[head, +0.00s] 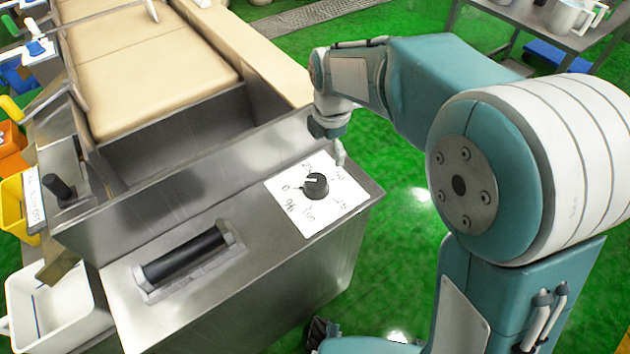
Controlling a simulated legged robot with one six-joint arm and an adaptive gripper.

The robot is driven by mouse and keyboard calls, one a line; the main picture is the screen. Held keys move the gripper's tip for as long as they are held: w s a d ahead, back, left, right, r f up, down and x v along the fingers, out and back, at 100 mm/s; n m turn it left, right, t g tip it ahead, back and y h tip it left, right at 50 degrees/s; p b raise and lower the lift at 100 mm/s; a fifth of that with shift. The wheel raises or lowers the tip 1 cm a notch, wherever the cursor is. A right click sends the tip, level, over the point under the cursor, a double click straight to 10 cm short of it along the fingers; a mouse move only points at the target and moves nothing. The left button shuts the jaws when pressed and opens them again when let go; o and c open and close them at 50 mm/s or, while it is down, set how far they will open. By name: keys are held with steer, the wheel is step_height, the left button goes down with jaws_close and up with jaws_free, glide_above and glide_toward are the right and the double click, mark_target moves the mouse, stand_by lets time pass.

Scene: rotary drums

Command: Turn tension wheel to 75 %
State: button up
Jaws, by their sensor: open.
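The tension wheel is a small black knob (317,187) on a white card (291,222) on top of the steel cabinet. My gripper (340,157) is open, pointing down, just behind and right of the knob. It looks empty and apart from the knob, though the gap is hard to judge.
A black bar handle (186,254) is mounted on the cabinet top (235,296), left of the card. A beige belt (145,70) lies behind. A white bin (60,318) and yellow bin (15,205) stand at left. Green floor (400,215) is clear right of the cabinet.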

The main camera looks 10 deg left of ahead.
mark_target(316, 180)
steer(key=a+f+n, duration=0.2)
steer(key=shift+w+a+f, duration=0.2)
steer(key=shift+a+f, duration=0.1)
steer(key=shift+a, duration=0.1)
steer(key=shift+n, duration=0.3)
step_height(316, 180, down, 11)
steer(key=shift+r, duration=0.15)
steer(key=c, duration=0.9)
